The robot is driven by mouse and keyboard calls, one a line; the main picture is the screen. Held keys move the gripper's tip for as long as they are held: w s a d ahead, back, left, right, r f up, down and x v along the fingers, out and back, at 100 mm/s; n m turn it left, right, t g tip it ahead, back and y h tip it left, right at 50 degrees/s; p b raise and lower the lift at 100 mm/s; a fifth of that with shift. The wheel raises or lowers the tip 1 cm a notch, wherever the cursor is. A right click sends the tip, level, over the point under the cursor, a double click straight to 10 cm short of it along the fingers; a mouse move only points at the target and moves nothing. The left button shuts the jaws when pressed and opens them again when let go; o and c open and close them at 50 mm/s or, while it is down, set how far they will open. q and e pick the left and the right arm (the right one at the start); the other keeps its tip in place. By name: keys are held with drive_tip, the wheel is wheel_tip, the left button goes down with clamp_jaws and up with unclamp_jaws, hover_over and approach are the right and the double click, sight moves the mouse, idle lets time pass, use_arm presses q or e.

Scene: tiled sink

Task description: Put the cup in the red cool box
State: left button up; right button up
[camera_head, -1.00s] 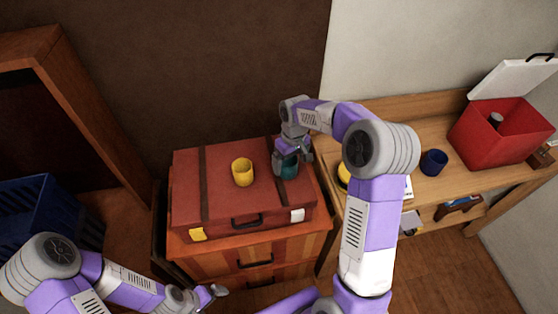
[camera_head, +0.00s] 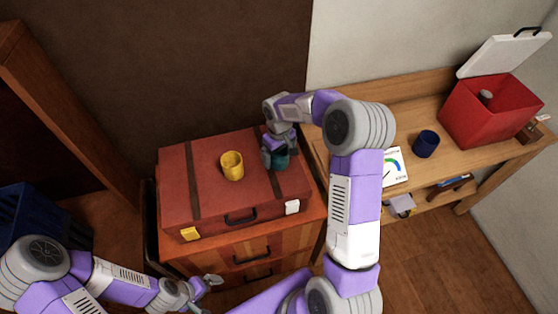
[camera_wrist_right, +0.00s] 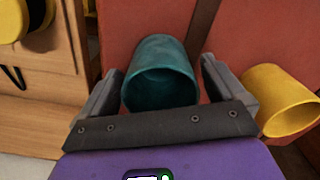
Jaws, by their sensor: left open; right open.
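A teal cup (camera_head: 281,161) stands on the red suitcase, partly hidden by my right gripper (camera_head: 276,158). In the right wrist view the teal cup (camera_wrist_right: 160,78) sits between the two spread fingers of my right gripper (camera_wrist_right: 160,92), which is open around it. A yellow cup (camera_head: 232,167) stands on the suitcase to the left. A dark blue cup (camera_head: 425,144) stands on the wooden desk. The red cool box (camera_head: 480,121) is on the desk at the right, white lid raised, with a small grey object inside. My left gripper (camera_head: 207,293) is open and empty at the lower left.
The red suitcase (camera_head: 175,185) lies on a wooden drawer cabinet (camera_head: 225,252). The desk (camera_head: 400,122) holds a white card with a coloured dial (camera_head: 394,165). A blue crate (camera_head: 30,222) is at the far left. A brown item sits beside the cool box.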

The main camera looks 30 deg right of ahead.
drive_tip(key=c, duration=1.1)
